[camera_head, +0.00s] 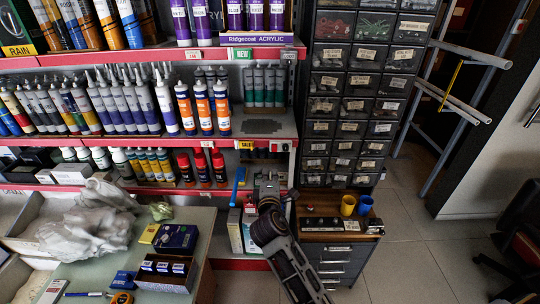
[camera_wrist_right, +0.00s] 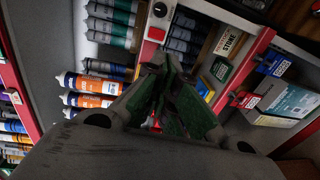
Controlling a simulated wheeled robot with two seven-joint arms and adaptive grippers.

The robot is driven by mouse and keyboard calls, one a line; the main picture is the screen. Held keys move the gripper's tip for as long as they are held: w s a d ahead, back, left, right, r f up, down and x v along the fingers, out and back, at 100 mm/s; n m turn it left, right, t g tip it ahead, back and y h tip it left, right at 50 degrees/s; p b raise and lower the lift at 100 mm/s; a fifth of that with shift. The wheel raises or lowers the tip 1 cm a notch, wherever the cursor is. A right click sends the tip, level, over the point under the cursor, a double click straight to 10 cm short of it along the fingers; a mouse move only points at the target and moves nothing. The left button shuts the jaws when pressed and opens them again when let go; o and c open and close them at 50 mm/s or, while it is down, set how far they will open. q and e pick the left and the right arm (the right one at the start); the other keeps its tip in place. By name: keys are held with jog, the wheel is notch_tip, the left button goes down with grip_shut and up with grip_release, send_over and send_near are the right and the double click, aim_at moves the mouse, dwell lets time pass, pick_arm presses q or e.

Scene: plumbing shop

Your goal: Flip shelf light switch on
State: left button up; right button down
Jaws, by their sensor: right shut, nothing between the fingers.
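My right gripper (camera_head: 268,180) reaches up to the right end of the lower shelves, in front of the shelf edge. In the right wrist view the gripper (camera_wrist_right: 165,75) has its green-padded fingers together with nothing between them. A small red switch (camera_wrist_right: 156,34) on a pale plate shows just beyond the fingertips, with a small gap seeming to lie between them. I cannot tell from this view whether the switch is on or off. In the head view a small pale plate (camera_head: 280,147) sits on the shelf edge just above the gripper. My left gripper is not in view.
Red-edged shelves hold tubes, bottles and cans close to the gripper. A drawer cabinet (camera_head: 365,85) stands to the right, with a yellow cup (camera_head: 348,205) and a blue cup (camera_head: 365,205) on the counter below. A table (camera_head: 205,222) with boxes is at lower left. Open floor lies right.

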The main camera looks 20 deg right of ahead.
aim_at(271, 150)
jog(key=shift+w, duration=0.15)
jog(key=shift+p+x, duration=1.4)
jog(key=shift+x, duration=5.5)
jog(key=shift+f, duration=0.15)
jog(key=shift+w+d+f+t+b, duration=0.2)
jog(key=shift+t+b, duration=0.1)
jog(key=shift+b, duration=1.25)
jog(key=shift+r, duration=0.15)
